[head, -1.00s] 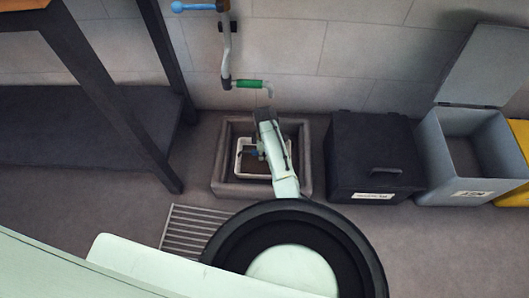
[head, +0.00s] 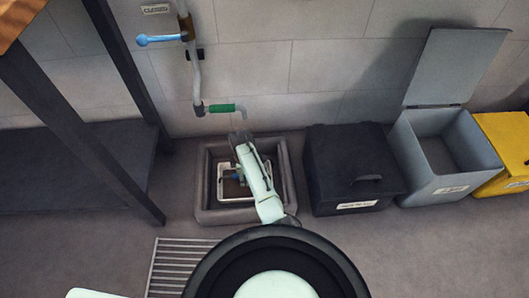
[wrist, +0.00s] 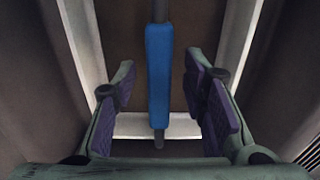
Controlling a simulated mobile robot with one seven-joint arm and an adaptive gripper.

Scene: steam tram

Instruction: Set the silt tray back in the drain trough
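The silt tray (head: 231,199) is a white open box with a brown floor. It is within the walls of the grey drain trough (head: 204,190) in the head view; I cannot tell whether it rests on the bottom. In the head view my arm hides part of the tray.
A pipe with a green sleeve (head: 222,108) and a blue lever (head: 160,40) is above the trough. A black box (head: 325,165) stands to its right, then an open grey bin (head: 480,150) and a yellow bin (head: 508,130). A floor grate (head: 180,265) lies in front.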

